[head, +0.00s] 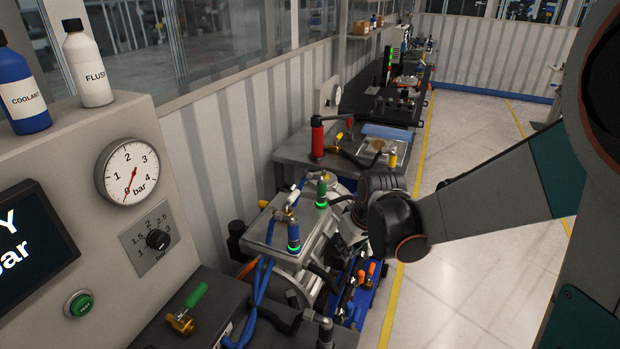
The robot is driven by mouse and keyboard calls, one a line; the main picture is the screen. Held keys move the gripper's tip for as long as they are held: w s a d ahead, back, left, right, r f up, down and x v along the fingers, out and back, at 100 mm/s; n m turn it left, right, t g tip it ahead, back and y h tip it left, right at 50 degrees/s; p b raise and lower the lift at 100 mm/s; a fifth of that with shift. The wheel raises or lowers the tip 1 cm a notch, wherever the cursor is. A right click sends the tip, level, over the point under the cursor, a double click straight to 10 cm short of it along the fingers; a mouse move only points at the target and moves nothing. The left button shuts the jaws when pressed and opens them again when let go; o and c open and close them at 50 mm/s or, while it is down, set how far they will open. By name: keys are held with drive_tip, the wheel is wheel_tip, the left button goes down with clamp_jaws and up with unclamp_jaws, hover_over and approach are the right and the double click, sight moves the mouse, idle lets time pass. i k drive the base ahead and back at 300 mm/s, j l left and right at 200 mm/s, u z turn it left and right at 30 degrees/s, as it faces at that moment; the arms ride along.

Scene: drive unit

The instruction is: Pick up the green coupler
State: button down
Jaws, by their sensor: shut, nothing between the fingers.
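A green upright coupler (321,191) stands on the right part of the drive unit's grey top plate (268,232), with a lit green ring at its base. A blue coupler (293,236) with a similar green ring stands nearer on the same plate. Another green-sleeved piece with a brass fitting (187,306) lies on the dark bench at the front left. My arm reaches in from the right, and its dark joints end just right of the drive unit. I cannot make out my gripper's fingers; they are hidden or out of view.
Blue hoses (262,285) run down the unit's near side. A blue tray (369,300) with orange-handled tools sits at its right. A grey panel with a pressure gauge (129,173) and bottles fills the left. The floor (460,300) at right is clear.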

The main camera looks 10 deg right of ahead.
sight(322, 184)
drive_tip(key=i+l, duration=0.1)
drive_tip(key=l, duration=0.4)
drive_tip(key=i+l+u, duration=0.1)
drive_tip(key=l, duration=0.45)
drive_tip(key=i+l, duration=0.15)
drive_tip(key=l, duration=0.4)
drive_tip(key=j+u, duration=0.05)
